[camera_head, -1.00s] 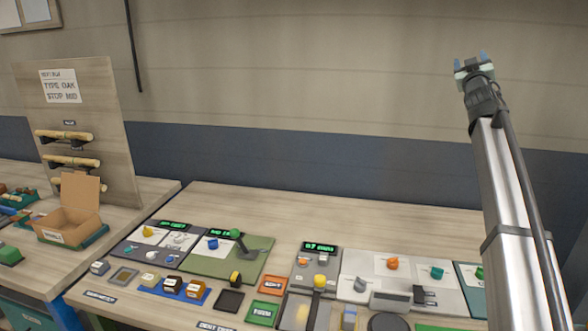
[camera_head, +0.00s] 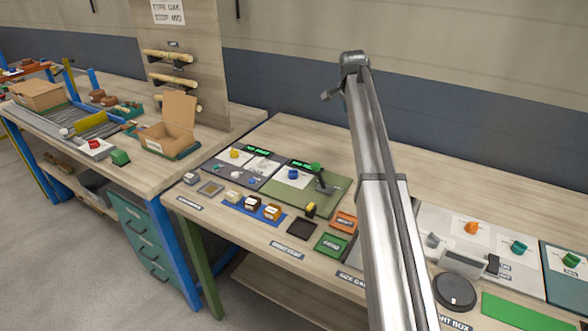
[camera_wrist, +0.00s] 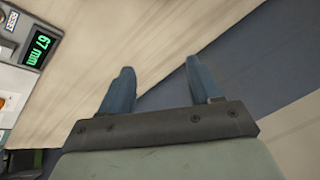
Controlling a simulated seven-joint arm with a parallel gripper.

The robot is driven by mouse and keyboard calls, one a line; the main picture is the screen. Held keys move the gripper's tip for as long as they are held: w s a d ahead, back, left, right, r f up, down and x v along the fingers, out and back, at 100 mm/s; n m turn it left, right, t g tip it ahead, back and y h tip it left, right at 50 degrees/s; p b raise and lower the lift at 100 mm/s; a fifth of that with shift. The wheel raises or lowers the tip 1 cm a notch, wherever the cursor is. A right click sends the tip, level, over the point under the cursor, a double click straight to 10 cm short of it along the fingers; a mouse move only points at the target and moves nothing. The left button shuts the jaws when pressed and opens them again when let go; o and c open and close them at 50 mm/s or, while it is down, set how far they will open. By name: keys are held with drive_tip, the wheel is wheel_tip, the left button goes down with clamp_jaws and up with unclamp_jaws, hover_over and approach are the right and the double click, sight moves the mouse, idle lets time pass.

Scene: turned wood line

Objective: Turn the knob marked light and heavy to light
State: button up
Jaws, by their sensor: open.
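Several small knobs stand on the panels of the right-hand bench: a yellow one (camera_head: 235,153), a blue one (camera_head: 293,174), an orange one (camera_head: 471,228), a teal one (camera_head: 519,247) and a green one (camera_head: 570,260). Their lettering is too small to read, so I cannot tell which is marked light and heavy. My gripper (camera_wrist: 161,85) is open and empty in the wrist view, with its two blue fingers apart over bare bench and wall. It is raised well above the panels; its fingertips are hidden in the head view.
My arm hides the middle of the right-hand bench. A green lever (camera_head: 315,168) stands up from the green panel. A display reading 67 mm (camera_wrist: 39,48) shows in the wrist view. An open cardboard box (camera_head: 168,138) and an upright board (camera_head: 186,70) stand on the left bench.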

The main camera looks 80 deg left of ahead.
sight(293, 173)
drive_tip(key=s+f+g+h, duration=0.2)
drive_tip(key=s+f, duration=0.1)
drive_tip(key=s, duration=0.7)
drive_tip(key=s+f+g+h, duration=0.1)
drive_tip(key=s+f+h, duration=0.15)
drive_tip(key=s, duration=0.75)
drive_tip(key=shift+y, duration=0.25)
wheel_tip(293, 173, down, 14)
drive_tip(key=shift+d+r, duration=0.15)
drive_tip(key=shift+r, duration=0.05)
drive_tip(key=shift+c, duration=0.4)
drive_tip(key=c, duration=1)
drive_tip(key=shift+o, duration=0.2)
